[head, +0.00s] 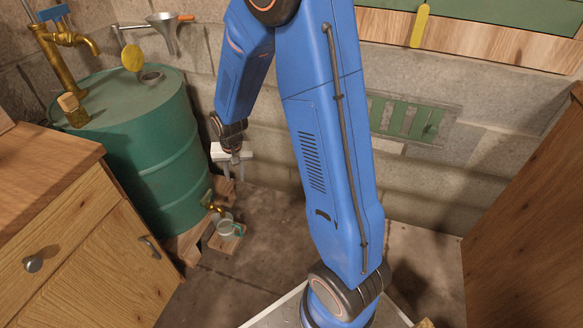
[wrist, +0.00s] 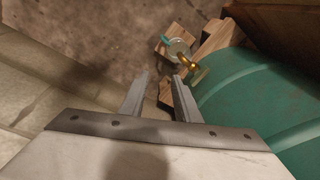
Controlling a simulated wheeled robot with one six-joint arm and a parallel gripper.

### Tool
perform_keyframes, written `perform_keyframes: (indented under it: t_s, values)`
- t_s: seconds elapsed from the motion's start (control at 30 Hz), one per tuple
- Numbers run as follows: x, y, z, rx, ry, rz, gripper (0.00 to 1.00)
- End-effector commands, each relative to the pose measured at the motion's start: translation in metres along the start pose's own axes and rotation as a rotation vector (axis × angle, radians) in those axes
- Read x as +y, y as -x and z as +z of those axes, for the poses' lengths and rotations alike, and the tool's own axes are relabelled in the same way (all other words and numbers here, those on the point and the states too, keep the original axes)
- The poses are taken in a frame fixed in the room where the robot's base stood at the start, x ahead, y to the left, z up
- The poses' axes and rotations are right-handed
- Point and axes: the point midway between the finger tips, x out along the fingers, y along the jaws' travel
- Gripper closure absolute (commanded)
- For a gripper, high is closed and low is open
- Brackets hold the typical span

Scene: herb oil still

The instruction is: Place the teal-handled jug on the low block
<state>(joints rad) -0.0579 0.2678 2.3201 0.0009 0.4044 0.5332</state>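The jug (head: 225,227) is small and pale, with a teal handle, and stands low near the floor in front of the green drum. It also shows in the wrist view (wrist: 178,48), with its teal handle to the upper left. A low wooden block (head: 229,242) is under it, and the jug looks upright on it; the exact contact is too small to tell. The block's wood also shows in the wrist view (wrist: 160,49). My gripper (wrist: 159,78) is open and empty, above and apart from the jug. In the head view it hangs beside the drum.
The green drum (head: 150,150) has a brass tap (head: 215,207) at its foot, close to the jug; the tap also shows in the wrist view (wrist: 188,64). Wooden supports are under the drum. A wooden cabinet (head: 85,245) stands left. The floor (head: 235,280) in front is clear.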

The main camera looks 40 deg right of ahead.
Motion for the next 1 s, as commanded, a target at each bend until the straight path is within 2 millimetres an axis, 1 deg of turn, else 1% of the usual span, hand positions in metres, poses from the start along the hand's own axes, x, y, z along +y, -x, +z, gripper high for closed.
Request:
perform_keyframes:
  t_s: [0.03, 0.1, 0.27, 0.3, 0.5, 0.7, 1.0]
  values:
    - [0.002, 0.018, 0.002, 0.012, 0.014, -0.007, 0.71]
    - [0.006, 0.039, 0.006, 0.024, 0.036, -0.013, 0.71]
    - [0.017, 0.085, 0.019, 0.049, 0.086, -0.024, 0.71]
    - [0.02, 0.096, 0.024, 0.055, 0.099, -0.026, 0.71]
    - [0.037, 0.147, 0.046, 0.088, 0.161, -0.038, 0.71]
    - [0.056, 0.193, 0.074, 0.122, 0.223, -0.047, 0.71]
    - [0.088, 0.248, 0.124, 0.174, 0.316, -0.055, 0.71]
